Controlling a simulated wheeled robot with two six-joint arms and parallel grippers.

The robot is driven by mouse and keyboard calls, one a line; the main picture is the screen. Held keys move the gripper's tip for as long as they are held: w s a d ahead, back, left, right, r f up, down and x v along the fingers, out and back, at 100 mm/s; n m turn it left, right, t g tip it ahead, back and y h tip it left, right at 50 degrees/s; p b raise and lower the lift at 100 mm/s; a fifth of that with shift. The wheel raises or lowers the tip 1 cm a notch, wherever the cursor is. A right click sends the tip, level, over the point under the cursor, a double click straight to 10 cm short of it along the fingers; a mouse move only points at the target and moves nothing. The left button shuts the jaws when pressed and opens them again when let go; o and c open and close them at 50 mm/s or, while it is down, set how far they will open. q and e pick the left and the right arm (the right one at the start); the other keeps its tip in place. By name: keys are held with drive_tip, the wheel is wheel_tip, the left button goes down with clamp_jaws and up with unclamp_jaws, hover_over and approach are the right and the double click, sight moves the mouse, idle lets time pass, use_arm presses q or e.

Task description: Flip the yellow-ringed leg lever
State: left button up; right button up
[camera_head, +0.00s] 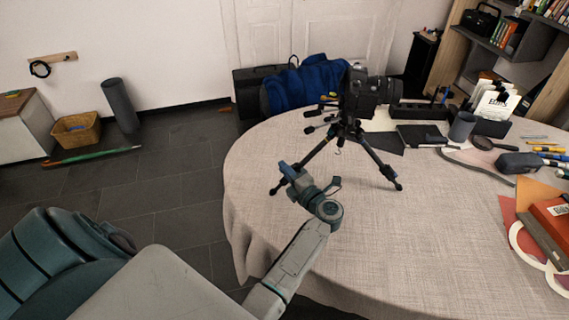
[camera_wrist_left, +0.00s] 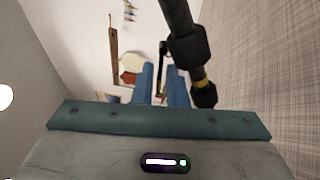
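A black tripod (camera_head: 341,132) stands on the round table and carries a black camera (camera_head: 366,92). Its near-left leg reaches down to my left gripper (camera_head: 285,178), which is beside the leg's lower end. In the left wrist view, a black leg (camera_wrist_left: 186,38) with a yellow ring (camera_wrist_left: 202,84) near its foot passes just right of my left gripper (camera_wrist_left: 160,86). The two blue fingers are apart. A thin dark part with a yellowish edge shows between them; I cannot tell whether it is the lever or whether it is touched. My right gripper is not in view.
The cloth-covered table (camera_head: 420,235) is clear in front of the tripod. A dark flat item (camera_head: 418,135), a grey cup (camera_head: 462,125) and a dark case (camera_head: 520,162) lie to the right.

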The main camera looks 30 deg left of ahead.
use_arm(q)
drive_tip(key=shift+r, duration=0.1)
clamp_jaws()
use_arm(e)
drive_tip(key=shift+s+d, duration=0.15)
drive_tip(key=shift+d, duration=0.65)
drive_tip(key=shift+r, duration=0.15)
